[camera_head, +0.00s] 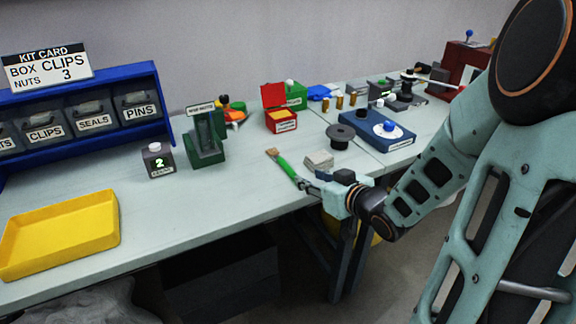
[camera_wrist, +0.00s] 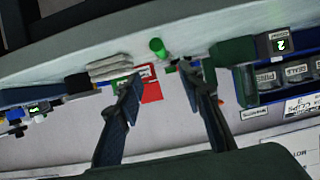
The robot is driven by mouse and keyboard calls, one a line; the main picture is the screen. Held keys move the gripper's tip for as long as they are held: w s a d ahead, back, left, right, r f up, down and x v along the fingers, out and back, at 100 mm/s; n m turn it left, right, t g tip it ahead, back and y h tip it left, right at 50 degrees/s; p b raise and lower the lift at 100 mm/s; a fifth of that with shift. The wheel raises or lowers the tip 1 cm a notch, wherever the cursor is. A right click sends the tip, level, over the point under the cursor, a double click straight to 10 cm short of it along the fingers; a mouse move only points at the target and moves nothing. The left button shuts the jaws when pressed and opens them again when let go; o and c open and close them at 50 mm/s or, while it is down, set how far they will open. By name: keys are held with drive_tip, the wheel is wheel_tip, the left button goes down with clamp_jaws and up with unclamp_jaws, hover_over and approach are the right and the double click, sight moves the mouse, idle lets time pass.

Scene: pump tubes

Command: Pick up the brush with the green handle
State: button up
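The brush with the green handle (camera_head: 285,168) lies at the front of the workbench, its pale bristles pointing to the back left. My gripper (camera_head: 304,185) is at the handle's near end, by the bench's front edge. In the wrist view the handle's green end (camera_wrist: 157,46) shows ahead of and between the two spread fingers. My gripper (camera_wrist: 160,74) is open with nothing visible between its fingers. Whether a finger touches the handle I cannot tell. The bristles are not clear in the wrist view.
A black spool (camera_head: 340,136) and a green stand (camera_head: 205,140) are farther back. A yellow tray (camera_head: 60,232) is at the left. The bench (camera_head: 225,198) left of the brush is clear.

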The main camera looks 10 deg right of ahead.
sight(291, 170)
drive_tip(key=b+x, duration=0.3)
drive_tip(key=x, duration=0.7)
drive_tip(key=shift+s+a, duration=0.1)
drive_tip(key=shift+a, duration=0.05)
clamp_jaws()
